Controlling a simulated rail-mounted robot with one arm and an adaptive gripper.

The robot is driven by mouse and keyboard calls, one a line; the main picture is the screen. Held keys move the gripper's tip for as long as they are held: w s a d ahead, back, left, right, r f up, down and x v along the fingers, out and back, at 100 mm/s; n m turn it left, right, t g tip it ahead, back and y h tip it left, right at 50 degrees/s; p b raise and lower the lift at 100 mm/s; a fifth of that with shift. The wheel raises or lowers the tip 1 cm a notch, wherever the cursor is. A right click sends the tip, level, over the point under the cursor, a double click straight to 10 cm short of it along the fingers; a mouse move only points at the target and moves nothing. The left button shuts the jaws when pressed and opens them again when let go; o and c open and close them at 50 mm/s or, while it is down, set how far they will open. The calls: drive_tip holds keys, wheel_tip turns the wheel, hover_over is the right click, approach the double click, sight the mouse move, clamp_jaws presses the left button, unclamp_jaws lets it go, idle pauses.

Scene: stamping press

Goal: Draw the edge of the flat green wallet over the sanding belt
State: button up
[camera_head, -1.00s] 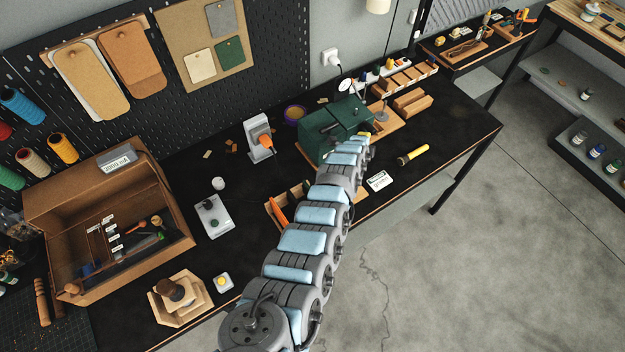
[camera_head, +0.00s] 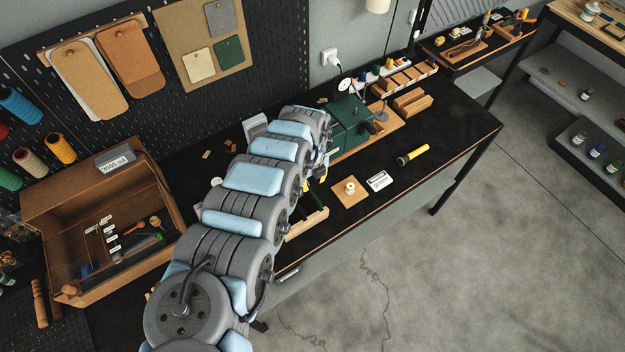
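A dark green boxy machine (camera_head: 350,122) stands on a wooden base at the back middle of the bench. My arm covers its left side, and I cannot make out a sanding belt on it. My gripper (camera_head: 317,174) is mostly hidden behind my arm, just in front of the machine and above a wooden tray (camera_head: 308,222). Only small dark and yellow parts of it show, so I cannot tell whether it is open or shut. A dark green patch shows inside the tray beside the gripper. I cannot tell whether it is the flat green wallet.
A wooden board with a small pale knob (camera_head: 350,188), a white label card (camera_head: 379,180) and a yellow torch (camera_head: 412,155) lie right of the tray. A brown open box (camera_head: 110,225) stands at the left.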

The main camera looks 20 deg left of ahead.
sight(312, 192)
wheel_tip(312, 192, down, 8)
drive_tip(key=b, duration=0.5)
drive_tip(key=shift+r+b, duration=0.1)
drive_tip(key=shift+b, duration=0.25)
drive_tip(key=shift+c, duration=0.2)
drive_tip(key=shift+r, duration=0.15)
clamp_jaws()
drive_tip(key=shift+r+p, duration=0.15)
drive_tip(key=shift+p, duration=0.15)
drive_tip(key=shift+r+p, duration=0.3)
drive_tip(key=shift+r, duration=0.15)
drive_tip(key=shift+r+p, duration=2.65)
drive_tip(key=shift+r, duration=0.85)
